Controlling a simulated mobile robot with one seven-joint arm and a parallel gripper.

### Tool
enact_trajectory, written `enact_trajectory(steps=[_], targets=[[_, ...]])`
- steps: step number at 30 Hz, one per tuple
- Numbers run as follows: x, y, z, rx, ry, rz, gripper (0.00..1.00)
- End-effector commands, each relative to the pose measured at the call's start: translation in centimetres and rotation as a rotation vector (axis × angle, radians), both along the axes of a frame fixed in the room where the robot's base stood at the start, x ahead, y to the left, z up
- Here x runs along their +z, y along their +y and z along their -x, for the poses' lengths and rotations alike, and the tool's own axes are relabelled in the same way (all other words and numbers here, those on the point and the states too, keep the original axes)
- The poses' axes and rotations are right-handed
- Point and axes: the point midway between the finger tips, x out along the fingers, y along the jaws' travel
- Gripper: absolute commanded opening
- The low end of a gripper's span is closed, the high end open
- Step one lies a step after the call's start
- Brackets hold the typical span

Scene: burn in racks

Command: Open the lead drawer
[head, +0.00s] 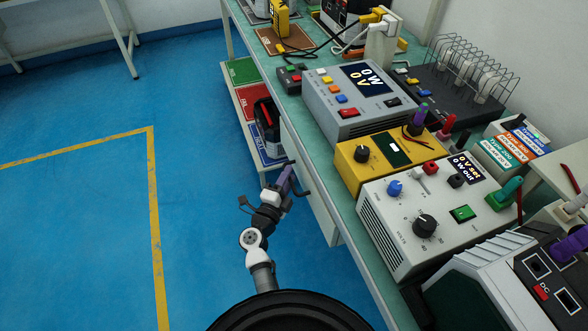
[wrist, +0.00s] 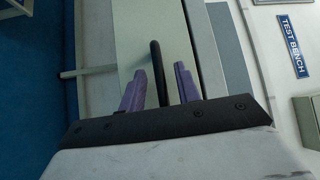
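The drawer (head: 314,205) is a pale front panel under the green bench top, seen in the head view to the right of my gripper (head: 288,179). It looks closed. In the wrist view the drawer front (wrist: 145,30) has a black bar handle (wrist: 158,72). My gripper (wrist: 160,85) has purple fingers, which stand apart on either side of the handle. The handle lies between them with a gap on each side, so the fingers are not clamped on it. In the head view the handle (head: 302,181) is partly hidden by the fingers.
The bench top (head: 375,250) carries a grey power unit (head: 330,108), a yellow unit (head: 352,182) and a white supply (head: 400,255). A low shelf with coloured mats (head: 243,72) stands beyond the drawer. The blue floor (head: 90,110) at left is clear.

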Motion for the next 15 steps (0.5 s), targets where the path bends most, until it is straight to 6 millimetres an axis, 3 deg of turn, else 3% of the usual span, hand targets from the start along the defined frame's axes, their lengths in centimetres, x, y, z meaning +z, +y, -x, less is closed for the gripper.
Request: enact_trajectory(steps=[15], targets=[[0.11, 0.17, 0.12, 0.000, 0.000, 0.000, 0.33]])
